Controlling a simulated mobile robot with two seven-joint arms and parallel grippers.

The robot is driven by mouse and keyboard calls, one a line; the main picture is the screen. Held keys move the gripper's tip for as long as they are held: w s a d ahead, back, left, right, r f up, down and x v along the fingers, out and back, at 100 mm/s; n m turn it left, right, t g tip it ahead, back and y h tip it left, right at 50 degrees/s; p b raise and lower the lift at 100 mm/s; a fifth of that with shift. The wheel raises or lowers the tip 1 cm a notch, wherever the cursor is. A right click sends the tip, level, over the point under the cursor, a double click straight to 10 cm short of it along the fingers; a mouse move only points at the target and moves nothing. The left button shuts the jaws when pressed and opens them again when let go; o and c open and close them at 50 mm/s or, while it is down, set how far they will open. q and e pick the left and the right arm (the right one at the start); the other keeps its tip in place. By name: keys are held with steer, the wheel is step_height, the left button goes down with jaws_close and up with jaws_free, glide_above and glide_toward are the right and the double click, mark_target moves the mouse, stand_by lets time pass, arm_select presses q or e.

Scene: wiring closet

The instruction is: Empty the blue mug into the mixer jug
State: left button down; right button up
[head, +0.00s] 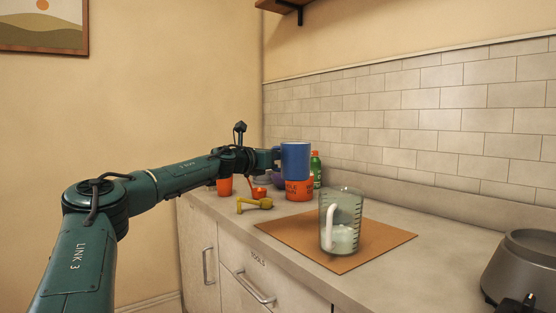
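The blue mug (295,160) is upright, above or just in front of an orange tub in the head view. I cannot tell whether it touches the tub. My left gripper (277,161) is at the mug's left side and appears shut on it. The mug's inside is hidden. The mixer jug (327,228) is a clear, marked jug with a white handle. It stands upright on a brown mat (382,238), nearer and to the right of the mug, with something pale in its lower part. My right gripper is out of view.
The orange tub (298,189), a green bottle (316,170), a yellow tool (254,204), a small orange cup (259,193) and another orange cup (225,186) crowd the far counter. A grey metal appliance (522,270) stands at the right. The tiled wall bounds the back.

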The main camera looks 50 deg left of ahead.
arm_select(q)
steer(key=s+a+r+p, duration=0.2)
steer(key=a+r, duration=0.2)
steer(key=a, duration=0.1)
steer(key=shift+a+r, duration=0.15)
steer(key=shift+a, duration=0.1)
stand_by(0.8)
